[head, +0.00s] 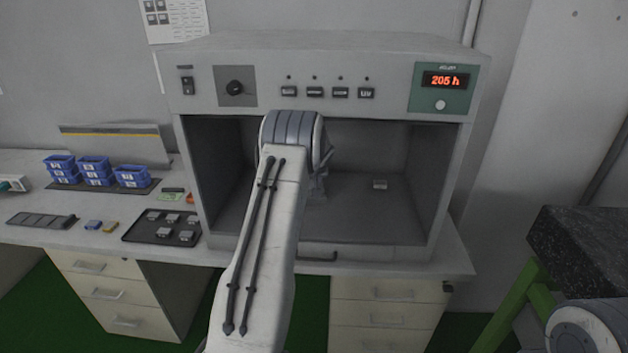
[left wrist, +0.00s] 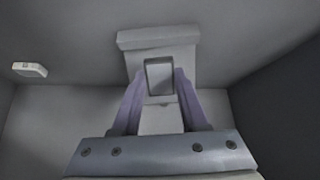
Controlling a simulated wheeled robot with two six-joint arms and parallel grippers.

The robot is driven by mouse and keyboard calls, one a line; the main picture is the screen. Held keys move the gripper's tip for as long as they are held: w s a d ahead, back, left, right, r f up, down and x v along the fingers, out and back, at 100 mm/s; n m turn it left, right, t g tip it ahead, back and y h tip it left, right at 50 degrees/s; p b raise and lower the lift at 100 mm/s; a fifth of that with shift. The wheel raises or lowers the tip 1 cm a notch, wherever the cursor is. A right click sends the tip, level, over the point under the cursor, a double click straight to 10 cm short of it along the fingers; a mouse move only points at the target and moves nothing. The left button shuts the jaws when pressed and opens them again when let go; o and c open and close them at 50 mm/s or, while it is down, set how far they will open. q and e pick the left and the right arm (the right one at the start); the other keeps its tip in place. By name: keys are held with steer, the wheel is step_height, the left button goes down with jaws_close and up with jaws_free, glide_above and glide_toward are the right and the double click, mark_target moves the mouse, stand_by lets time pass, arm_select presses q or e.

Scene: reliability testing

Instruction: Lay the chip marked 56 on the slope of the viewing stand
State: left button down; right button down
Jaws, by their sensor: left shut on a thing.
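My left gripper (head: 318,188) reaches into the open grey test chamber; my own arm covers most of it in the head view. In the left wrist view its two fingers (left wrist: 160,82) are shut on a small grey chip with a dark border (left wrist: 159,76). The chip's marking cannot be read. A pale grey block with a raised ledge, seemingly the viewing stand (left wrist: 153,40), lies right behind the chip. I cannot tell whether the chip touches it. In the head view the stand is hidden behind my arm. My right gripper is not in view.
A small pale block (head: 380,185) lies on the chamber floor, right of my arm. The chamber (head: 455,120) has side walls and a roof close around the gripper. A dark tray (head: 131,232) with several chips and several blue bins (head: 132,176) stand on the left bench.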

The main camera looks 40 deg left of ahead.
arm_select(q)
steer(key=shift+w+a+f+p, duration=0.4)
steer(key=shift+a+f+p, duration=0.1)
steer(key=shift+a+f, duration=0.05)
steer(key=shift+x, duration=1.45)
steer(key=shift+w, duration=0.1)
steer(key=shift+c, duration=1.7)
jaws_free()
steer(key=shift+r, duration=0.1)
steer(key=b+v, duration=0.2)
steer(key=v, duration=0.8)
steer(key=shift+r+b, duration=0.2)
steer(key=shift+b, duration=0.2)
